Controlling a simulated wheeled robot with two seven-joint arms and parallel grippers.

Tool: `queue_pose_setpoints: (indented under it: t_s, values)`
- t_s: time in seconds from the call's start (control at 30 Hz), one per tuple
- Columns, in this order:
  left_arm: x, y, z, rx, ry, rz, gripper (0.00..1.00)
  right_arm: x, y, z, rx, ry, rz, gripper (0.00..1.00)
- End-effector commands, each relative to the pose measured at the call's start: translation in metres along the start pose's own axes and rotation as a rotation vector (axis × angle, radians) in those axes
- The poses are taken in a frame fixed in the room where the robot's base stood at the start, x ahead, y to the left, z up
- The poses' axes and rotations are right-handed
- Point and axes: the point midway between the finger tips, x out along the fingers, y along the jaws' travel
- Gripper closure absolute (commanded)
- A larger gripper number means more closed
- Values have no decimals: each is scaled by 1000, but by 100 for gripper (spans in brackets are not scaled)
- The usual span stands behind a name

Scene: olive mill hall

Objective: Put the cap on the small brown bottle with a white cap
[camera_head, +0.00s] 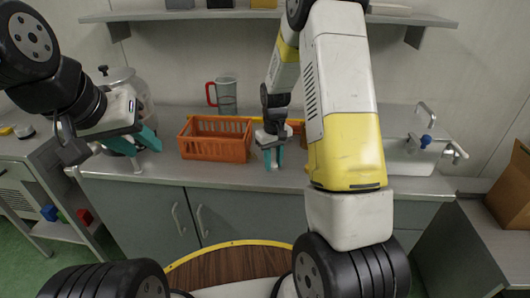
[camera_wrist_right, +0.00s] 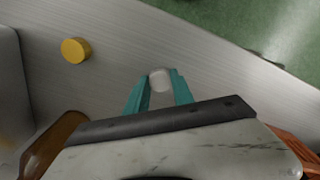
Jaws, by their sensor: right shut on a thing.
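My right gripper (camera_head: 271,160) points down over the front part of the counter. In the right wrist view its teal fingers (camera_wrist_right: 159,88) are shut on a small round white cap (camera_wrist_right: 160,78). A brown bottle (camera_wrist_right: 57,143) shows at the lower left of that view, apart from the fingers and partly hidden by the gripper body. I cannot make out the bottle clearly in the head view, where my right arm covers part of the counter. My left gripper (camera_head: 143,141) is at the counter's left end, its teal fingers apart and nothing seen between them.
A yellow cap (camera_wrist_right: 75,50) lies on the counter (camera_head: 230,177). An orange basket (camera_head: 215,148) stands left of my right gripper, with a grey-green mug with a red handle (camera_head: 226,95) behind it. A glass jar (camera_head: 118,80) is behind my left gripper. A sink (camera_head: 410,150) is at right.

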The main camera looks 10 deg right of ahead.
Motion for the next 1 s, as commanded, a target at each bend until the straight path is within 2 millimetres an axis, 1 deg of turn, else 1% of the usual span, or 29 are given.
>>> queue_pose_setpoints:
  t_s: [0.13,0.23,0.37,0.43,0.47,0.67,0.9,1.0]
  values:
    - [0,0,0,0,0,0,64,-3,0,0,0,1,0,100]
    - [0,0,0,0,0,0,64,-10,0,-1,0,3,0,100]
    - [0,0,0,0,0,0,64,-25,0,-1,0,4,1,100]
    - [0,0,0,0,0,0,64,-37,0,-1,0,5,1,100]
    - [0,0,0,0,0,0,64,-38,-3,2,-2,3,0,100]
    - [0,0,0,0,0,0,64,-41,-36,37,-5,-1,0,100]
    - [0,0,0,0,0,0,64,-46,-79,82,-5,1,0,100]
    - [0,0,0,0,0,0,64,-48,-93,96,-4,0,0,100]
